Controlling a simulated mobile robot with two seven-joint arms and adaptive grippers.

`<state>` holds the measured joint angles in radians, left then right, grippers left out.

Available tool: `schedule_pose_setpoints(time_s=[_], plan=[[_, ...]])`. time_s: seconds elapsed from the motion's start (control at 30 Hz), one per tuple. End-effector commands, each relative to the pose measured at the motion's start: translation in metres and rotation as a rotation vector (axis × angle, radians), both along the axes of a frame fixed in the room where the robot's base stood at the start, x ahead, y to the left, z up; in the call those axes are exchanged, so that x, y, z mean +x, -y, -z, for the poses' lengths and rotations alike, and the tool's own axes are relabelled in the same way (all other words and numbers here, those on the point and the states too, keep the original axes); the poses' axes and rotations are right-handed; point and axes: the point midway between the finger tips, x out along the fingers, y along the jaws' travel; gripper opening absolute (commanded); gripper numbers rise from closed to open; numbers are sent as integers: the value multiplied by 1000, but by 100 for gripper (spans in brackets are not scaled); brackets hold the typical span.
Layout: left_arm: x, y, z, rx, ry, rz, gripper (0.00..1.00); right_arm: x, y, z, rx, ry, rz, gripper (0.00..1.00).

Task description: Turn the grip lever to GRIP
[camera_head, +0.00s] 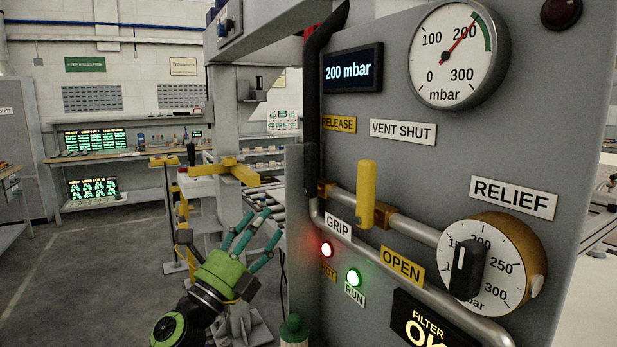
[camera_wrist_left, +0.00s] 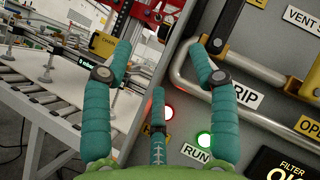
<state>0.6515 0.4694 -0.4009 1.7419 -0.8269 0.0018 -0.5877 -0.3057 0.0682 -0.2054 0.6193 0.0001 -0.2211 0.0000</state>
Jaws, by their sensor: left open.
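A long dark upright bar (camera_head: 312,110) runs along the left edge of the grey panel, beside the yellow RELEASE label (camera_head: 338,124) and above the white GRIP label (camera_head: 338,226). It looks like the grip lever, but I cannot clearly tell lever from pipe. In the left wrist view a dark bar (camera_wrist_left: 230,22) shows at the upper right, above the GRIP label (camera_wrist_left: 245,95). My left gripper (camera_head: 258,233) has a green palm and teal fingers. It is open and empty, left of and below the bar, apart from it. My right gripper is not in view.
The panel also has a yellow valve handle (camera_head: 366,193) standing upright, a RELIEF dial (camera_head: 495,265), a gauge (camera_head: 458,52) and a 200 mbar display (camera_head: 352,69). Grey pipes stick out low on the panel. A roller conveyor (camera_wrist_left: 45,100) lies left.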

Motion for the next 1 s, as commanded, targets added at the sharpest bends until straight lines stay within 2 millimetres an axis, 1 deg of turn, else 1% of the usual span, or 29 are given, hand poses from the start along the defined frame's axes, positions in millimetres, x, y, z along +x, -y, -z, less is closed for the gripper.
schedule_pose_setpoints(time_s=[0.03,0.1,0.2,0.23,0.3,0.43,0.53,0.8,1.0], plan=[[-2,8,-32,140,112,0,60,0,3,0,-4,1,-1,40],[-7,19,-59,317,234,0,60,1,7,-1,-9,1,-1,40],[-12,28,-84,522,363,-11,60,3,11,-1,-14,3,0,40],[-13,29,-89,571,392,-15,60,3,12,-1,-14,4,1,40],[-15,31,-96,659,440,-22,60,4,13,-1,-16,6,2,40],[-15,35,-104,737,481,-26,60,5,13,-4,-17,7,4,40],[-10,43,-111,748,487,-25,60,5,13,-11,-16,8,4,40],[11,75,-128,742,484,-24,60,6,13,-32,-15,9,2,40],[19,86,-130,743,484,-25,60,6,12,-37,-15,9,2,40]])
